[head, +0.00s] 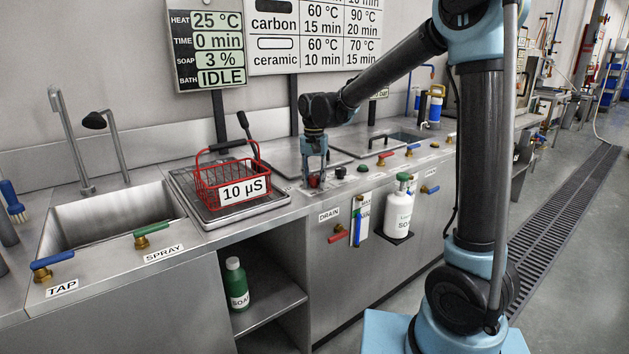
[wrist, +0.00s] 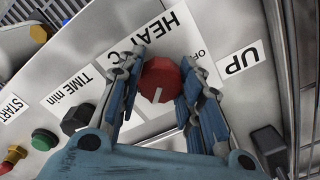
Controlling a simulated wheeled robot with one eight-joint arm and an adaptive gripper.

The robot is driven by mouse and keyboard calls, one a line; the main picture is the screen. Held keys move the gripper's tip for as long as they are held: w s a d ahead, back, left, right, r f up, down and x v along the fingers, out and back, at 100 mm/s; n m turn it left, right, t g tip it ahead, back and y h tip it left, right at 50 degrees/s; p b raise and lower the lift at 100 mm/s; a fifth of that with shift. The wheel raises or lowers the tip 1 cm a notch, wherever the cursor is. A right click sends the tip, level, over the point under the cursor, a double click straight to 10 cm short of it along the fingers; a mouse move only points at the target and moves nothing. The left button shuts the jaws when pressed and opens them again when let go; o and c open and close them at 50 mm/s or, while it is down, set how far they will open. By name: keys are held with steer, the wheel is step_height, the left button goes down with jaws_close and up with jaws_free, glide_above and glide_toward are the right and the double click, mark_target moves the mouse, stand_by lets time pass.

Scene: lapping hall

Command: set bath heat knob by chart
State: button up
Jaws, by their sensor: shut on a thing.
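The red heat knob (wrist: 160,80) sits beside the upside-down HEAT °C label in the wrist view, its white mark pointing down the picture. My gripper (head: 314,178) is shut on this knob, with a finger on each side; in the head view the fingers mostly hide it. The status display (head: 205,47) reads HEAT 25 °C, TIME 0 min, SOAP 3 %, BATH IDLE. The chart (head: 315,36) shows carbon at 60 °C 15 min and 90 °C 20 min, and ceramic at 60 °C 10 min and 70 °C 15 min. Its top is cut off.
A black knob (wrist: 78,118) by TIME min and a green button (wrist: 44,139) sit near the heat knob. A red basket (head: 207,186) tagged 10 µS stands on the drain tray left of my gripper. A sink (head: 110,215) is farther left. A white soap bottle (head: 399,210) hangs at the front.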

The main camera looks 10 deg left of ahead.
mark_target(314, 176)
steer(key=o, duration=1.1)
step_height(314, 176, up, 12)
steer(key=shift+f, duration=0.1)
